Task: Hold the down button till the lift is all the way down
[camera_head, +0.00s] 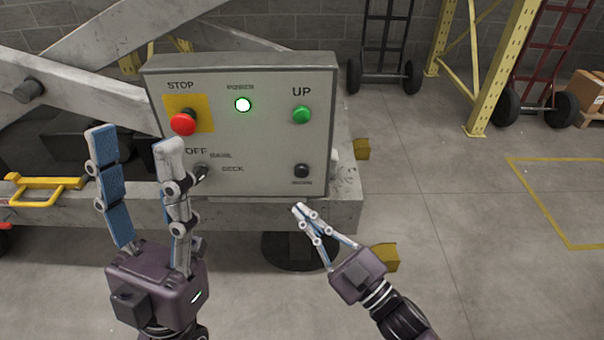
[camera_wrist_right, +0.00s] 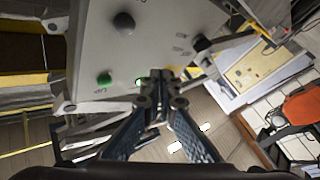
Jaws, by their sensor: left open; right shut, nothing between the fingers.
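The grey control panel (camera_head: 270,150) carries a black button (camera_head: 301,171) at its lower right, with a label too small to read, below the green UP button (camera_head: 302,115). My right gripper (camera_head: 298,208) is shut and empty, its tips just below the black button in the picture and apart from it. In the right wrist view the black button (camera_wrist_right: 124,23) is uncovered, beyond and left of the fingertips (camera_wrist_right: 160,76). My left gripper (camera_head: 133,138) is open and empty in front of the panel's left side. The grey lift structure (camera_head: 90,50) shows behind the panel.
The panel also has a red STOP button (camera_head: 183,123), a lit power lamp (camera_head: 242,104) and a selector switch (camera_head: 201,171) near my left fingers. Hand trucks (camera_head: 385,60) and a yellow rack (camera_head: 490,70) stand behind.

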